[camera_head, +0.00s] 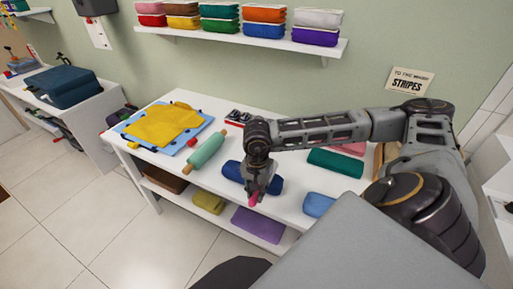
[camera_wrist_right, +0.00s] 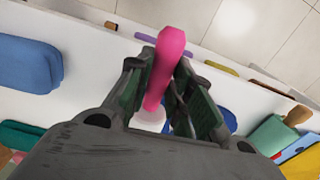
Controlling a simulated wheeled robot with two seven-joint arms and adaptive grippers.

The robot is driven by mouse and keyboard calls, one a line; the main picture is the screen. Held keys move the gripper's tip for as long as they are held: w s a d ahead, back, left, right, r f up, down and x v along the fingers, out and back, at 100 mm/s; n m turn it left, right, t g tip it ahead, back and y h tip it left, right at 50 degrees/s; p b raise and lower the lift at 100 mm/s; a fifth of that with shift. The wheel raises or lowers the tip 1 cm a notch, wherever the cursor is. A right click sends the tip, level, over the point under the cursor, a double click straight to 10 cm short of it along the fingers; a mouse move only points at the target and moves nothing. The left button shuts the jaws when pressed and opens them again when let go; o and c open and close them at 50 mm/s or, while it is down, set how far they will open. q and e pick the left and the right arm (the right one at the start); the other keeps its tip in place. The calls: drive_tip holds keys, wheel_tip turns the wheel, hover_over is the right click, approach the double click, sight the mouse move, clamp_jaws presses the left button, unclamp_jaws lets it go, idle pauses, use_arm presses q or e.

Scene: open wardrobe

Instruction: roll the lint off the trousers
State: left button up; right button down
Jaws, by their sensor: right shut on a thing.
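My right gripper (camera_head: 262,190) is over the near part of the white table (camera_head: 190,165), beside a dark blue folded cloth (camera_head: 232,171). It is shut on a pink handle (camera_head: 253,198), which also shows between the fingers in the right wrist view (camera_wrist_right: 168,58). A whitish rounded part (camera_wrist_right: 150,120) shows below the handle, mostly hidden by the gripper; I cannot tell its full shape. A yellow garment (camera_head: 160,125) lies spread on a light blue board (camera_head: 127,132) at the table's left; I cannot tell whether it is the trousers. My left gripper is not in view.
A teal roller with wooden ends (camera_head: 206,150) lies between the board and the dark blue cloth. Green (camera_head: 335,162) and blue (camera_head: 318,205) folded cloths lie to the right. Folded cloths fill a wall shelf (camera_head: 240,40) and a lower shelf. A side table (camera_head: 92,110) stands left.

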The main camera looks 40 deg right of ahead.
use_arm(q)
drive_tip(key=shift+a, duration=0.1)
use_arm(e)
drive_tip(key=shift+s, duration=0.2)
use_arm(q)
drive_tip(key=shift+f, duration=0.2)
use_arm(e)
drive_tip(key=shift+s+d, duration=0.5)
drive_tip(key=shift+s, duration=0.4)
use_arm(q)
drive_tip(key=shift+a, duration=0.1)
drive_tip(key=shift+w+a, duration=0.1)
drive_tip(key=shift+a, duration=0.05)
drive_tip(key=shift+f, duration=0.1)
use_arm(e)
drive_tip(key=shift+w, duration=0.15)
use_arm(q)
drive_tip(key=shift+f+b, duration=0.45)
drive_tip(key=shift+b, duration=0.3)
use_arm(e)
drive_tip(key=shift+w+a, duration=0.55)
drive_tip(key=shift+w, duration=0.35)
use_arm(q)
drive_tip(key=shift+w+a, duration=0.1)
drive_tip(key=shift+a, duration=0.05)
